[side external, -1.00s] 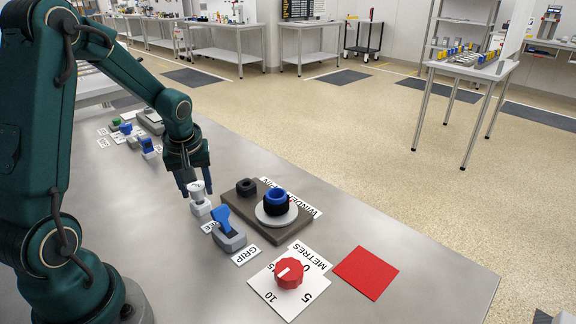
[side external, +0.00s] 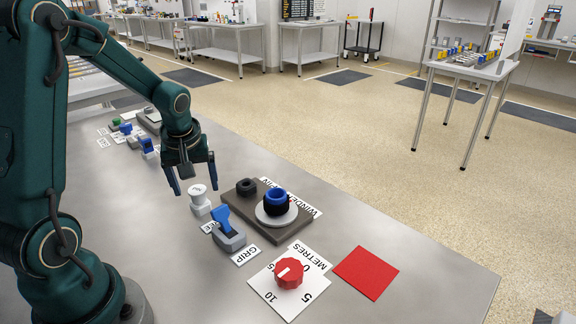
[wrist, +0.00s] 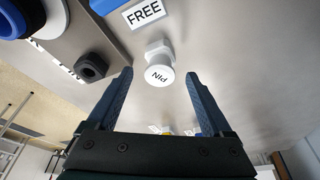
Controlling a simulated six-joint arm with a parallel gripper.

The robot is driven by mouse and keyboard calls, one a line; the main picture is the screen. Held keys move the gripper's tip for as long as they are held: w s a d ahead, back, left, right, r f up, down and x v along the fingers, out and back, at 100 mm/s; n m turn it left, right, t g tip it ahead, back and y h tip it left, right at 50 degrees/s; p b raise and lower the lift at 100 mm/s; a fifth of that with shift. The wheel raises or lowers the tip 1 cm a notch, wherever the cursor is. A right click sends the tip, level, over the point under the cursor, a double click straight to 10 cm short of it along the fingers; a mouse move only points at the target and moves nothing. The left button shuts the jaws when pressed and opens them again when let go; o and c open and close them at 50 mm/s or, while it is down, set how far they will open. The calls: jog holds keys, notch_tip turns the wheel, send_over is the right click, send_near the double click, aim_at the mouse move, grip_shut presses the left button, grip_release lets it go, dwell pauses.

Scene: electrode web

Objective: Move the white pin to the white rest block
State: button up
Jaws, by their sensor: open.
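The white pin (side external: 197,191) stands upright on the small white rest block (side external: 201,209), left of the grey plate. In the wrist view its round head (wrist: 160,77), marked PIN, faces me, with the white block (wrist: 157,48) partly hidden behind it. My gripper (side external: 194,188) is open above the block, one finger on each side of the pin's head. In the wrist view my fingertips (wrist: 159,73) show gaps on both sides of the head.
A grey plate (side external: 238,214) carries a black socket (side external: 246,186) and a blue-and-black spool (side external: 276,202). A blue lever (side external: 221,216) sits close beside the block, between FREE and GRIP labels. A red knob (side external: 289,273) and red square (side external: 366,272) lie nearer.

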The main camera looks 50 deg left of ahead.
jog(key=shift+v, duration=1.5)
jog(key=s+d+r+m+t, duration=0.1)
jog(key=d+r+m+t, duration=0.35)
jog(key=d+r, duration=0.45)
jog(key=s+d+f+m+h, duration=0.1)
jog(key=s+d+m+h, duration=0.2)
jog(key=s+d+m, duration=0.4)
jog(key=shift+s+d+f+g, duration=0.25)
jog(key=shift+s+d+g, duration=0.1)
jog(key=shift+s+d, duration=0.3)
jog(key=shift+w+m, duration=0.1)
jog(key=shift+m, duration=0.15)
